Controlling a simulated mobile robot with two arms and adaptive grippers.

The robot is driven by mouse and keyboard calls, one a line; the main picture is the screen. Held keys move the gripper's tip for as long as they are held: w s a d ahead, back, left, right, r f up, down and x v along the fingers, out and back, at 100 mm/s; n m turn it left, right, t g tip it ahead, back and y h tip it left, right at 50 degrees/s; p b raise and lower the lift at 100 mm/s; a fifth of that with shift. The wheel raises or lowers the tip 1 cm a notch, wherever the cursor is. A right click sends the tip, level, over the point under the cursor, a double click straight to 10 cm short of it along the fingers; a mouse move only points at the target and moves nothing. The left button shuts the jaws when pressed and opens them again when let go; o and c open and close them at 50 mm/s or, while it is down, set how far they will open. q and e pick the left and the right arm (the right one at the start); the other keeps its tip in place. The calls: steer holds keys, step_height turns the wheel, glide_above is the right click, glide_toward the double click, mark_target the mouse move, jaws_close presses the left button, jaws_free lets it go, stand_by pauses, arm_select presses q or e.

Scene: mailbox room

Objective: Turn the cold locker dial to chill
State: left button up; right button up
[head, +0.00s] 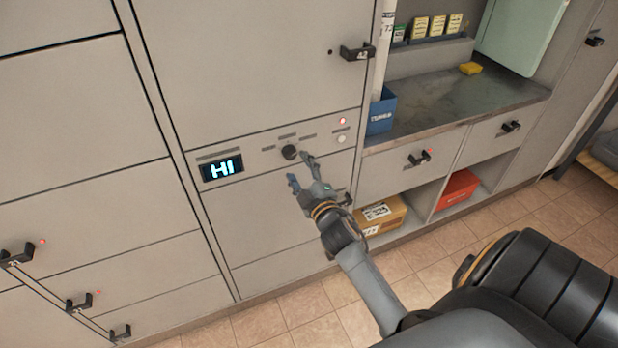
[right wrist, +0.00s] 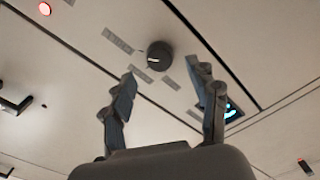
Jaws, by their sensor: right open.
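The cold locker dial (head: 290,152) is a round black knob on the grey locker panel, with grey label strips around it. It also shows in the right wrist view (right wrist: 160,56), with a light pointer mark. A display (head: 222,169) left of the dial reads "HI". My right gripper (head: 299,168) is open and empty just in front of and below the dial. In the right wrist view its two fingers (right wrist: 166,85) are spread, and the dial appears between and beyond their tips, apparently untouched. My left gripper is not in view.
A red light (head: 342,121) and a pale button (head: 341,139) sit right of the dial. A black handle (head: 357,53) juts out above. A counter (head: 455,100) with a blue bin (head: 381,112) stands right, above a cardboard box (head: 381,214) and a red box (head: 457,190).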

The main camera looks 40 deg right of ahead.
steer(key=v, duration=0.8)
steer(key=shift+w, duration=0.1)
steer(key=s+a+f+m+g+y, duration=0.1)
steer(key=s+a+f+g, duration=0.2)
steer(key=f, duration=0.8)
steer(key=s+a+f+m+g+y, duration=0.1)
steer(key=s+a+f+g, duration=0.2)
steer(key=f, duration=0.8)
steer(key=s+a+f+m+g+y, duration=0.15)
steer(key=s+f, duration=0.25)
steer(key=f, duration=0.7)
steer(key=s+a+f+m+g, duration=0.1)
steer(key=s+f+g, duration=0.2)
steer(key=s+f, duration=0.3)
steer(key=s+a+f+m+g, duration=0.1)
steer(key=s+f+g, duration=0.2)
steer(key=s, duration=1.1)
steer(key=s+a+f+m+g, duration=0.1)
steer(key=s+f+g, duration=0.2)
steer(key=s+f, duration=0.6)
steer(key=shift+s+a+f, duration=0.25)
steer(key=shift+s+a, duration=0.05)
steer(key=shift+s, duration=0.5)
